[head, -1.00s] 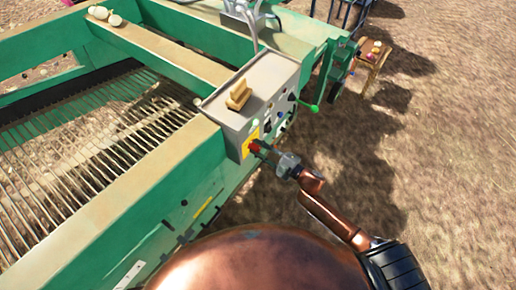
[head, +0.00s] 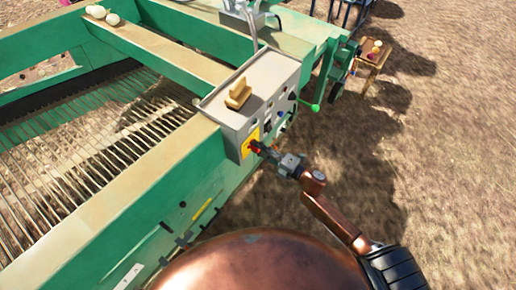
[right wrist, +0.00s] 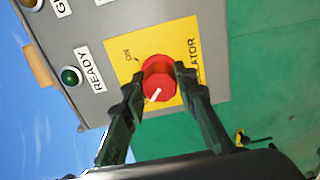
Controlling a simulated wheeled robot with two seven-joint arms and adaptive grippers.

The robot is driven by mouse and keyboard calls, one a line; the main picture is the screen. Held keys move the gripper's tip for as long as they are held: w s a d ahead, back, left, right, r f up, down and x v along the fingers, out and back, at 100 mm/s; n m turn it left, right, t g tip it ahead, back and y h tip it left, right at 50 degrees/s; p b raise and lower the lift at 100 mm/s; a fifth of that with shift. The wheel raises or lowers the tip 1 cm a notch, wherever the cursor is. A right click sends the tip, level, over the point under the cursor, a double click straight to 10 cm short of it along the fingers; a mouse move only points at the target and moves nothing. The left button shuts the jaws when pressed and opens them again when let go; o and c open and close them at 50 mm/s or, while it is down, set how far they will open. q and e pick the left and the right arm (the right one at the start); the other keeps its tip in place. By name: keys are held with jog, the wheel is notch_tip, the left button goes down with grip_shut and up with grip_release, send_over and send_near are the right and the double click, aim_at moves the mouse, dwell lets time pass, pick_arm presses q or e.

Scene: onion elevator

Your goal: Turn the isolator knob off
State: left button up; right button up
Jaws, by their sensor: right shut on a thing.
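The isolator knob (right wrist: 158,80) is red and round, with a white pointer mark. It sits on a yellow plate (right wrist: 184,50) lettered "ON" and, partly hidden, "...LATOR". In the right wrist view the pointer is at the knob's lower left, turned away from the "ON" lettering at upper left. My right gripper (right wrist: 155,85) has one dark finger on each side of the knob and is shut on it. In the head view the knob (head: 256,147) shows small and red at my right gripper's (head: 265,150) tips. My left gripper is not in view.
The grey control box (head: 222,108) carries a green lamp (right wrist: 70,76) labelled "READY" and a wooden block (head: 239,94) on top. It is mounted on the green machine frame (head: 110,215). A small wooden table (head: 371,58) stands at the far right. Bare ground lies to the right.

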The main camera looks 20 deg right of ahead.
jog(key=shift+f, duration=0.1)
jog(key=o, duration=1.2)
jog(key=shift+c, duration=0.2)
jog(key=v, duration=1.2)
